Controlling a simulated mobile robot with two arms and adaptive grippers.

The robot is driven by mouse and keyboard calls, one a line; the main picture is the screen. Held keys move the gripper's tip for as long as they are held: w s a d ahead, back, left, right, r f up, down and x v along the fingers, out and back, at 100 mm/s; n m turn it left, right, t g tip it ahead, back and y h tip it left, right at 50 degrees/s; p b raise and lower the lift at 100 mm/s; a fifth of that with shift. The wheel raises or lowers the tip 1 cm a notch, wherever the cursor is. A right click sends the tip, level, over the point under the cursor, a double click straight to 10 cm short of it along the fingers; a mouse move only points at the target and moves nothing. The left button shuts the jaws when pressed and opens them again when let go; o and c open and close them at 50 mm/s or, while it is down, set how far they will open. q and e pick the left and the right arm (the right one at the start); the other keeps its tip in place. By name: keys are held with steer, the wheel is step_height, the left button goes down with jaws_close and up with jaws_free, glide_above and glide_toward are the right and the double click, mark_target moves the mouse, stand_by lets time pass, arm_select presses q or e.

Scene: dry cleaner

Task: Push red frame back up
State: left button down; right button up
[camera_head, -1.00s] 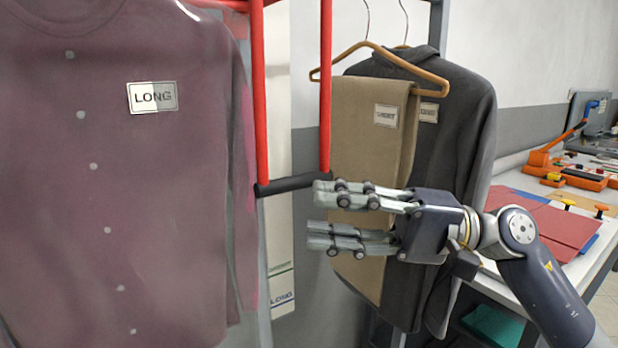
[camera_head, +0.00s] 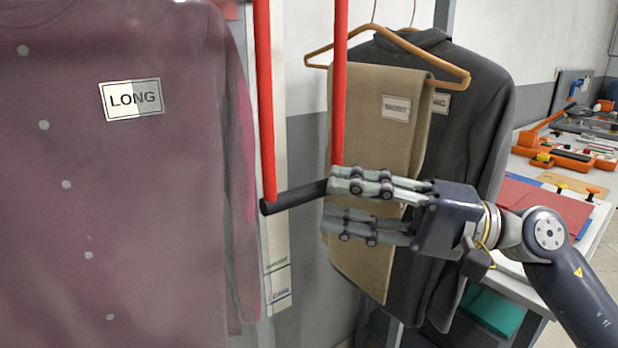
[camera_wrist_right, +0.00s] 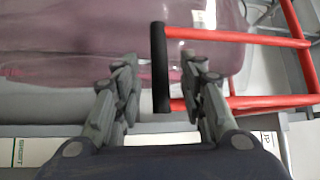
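The red frame (camera_head: 265,110) hangs down as two red bars joined at the bottom by a black grip bar (camera_head: 295,196). In the right wrist view, the black bar (camera_wrist_right: 160,70) shows between the fingertips, with red bars (camera_wrist_right: 250,102) running off to the right. My right gripper (camera_head: 332,202) is at the right end of the black bar, and its upper finger overlaps that end in the head view. Its fingers are spread in the right wrist view (camera_wrist_right: 162,75); contact with the bar cannot be told. My left gripper is out of view.
A maroon shirt (camera_head: 120,210) tagged LONG hangs close on the left. Beige trousers (camera_head: 365,150) and a dark jacket (camera_head: 470,140) hang behind my right gripper. A table (camera_head: 602,222) with red sheets and orange tools stands at the right.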

mark_target(317, 196)
steer(key=a, duration=0.1)
steer(key=a+p, duration=0.1)
steer(key=a, duration=0.1)
steer(key=a+r+p, duration=0.1)
steer(key=shift+w+a, duration=0.4)
steer(key=shift+a+f, duration=0.2)
steer(key=shift+w, duration=0.1)
steer(key=shift+r, duration=0.1)
jaws_close()
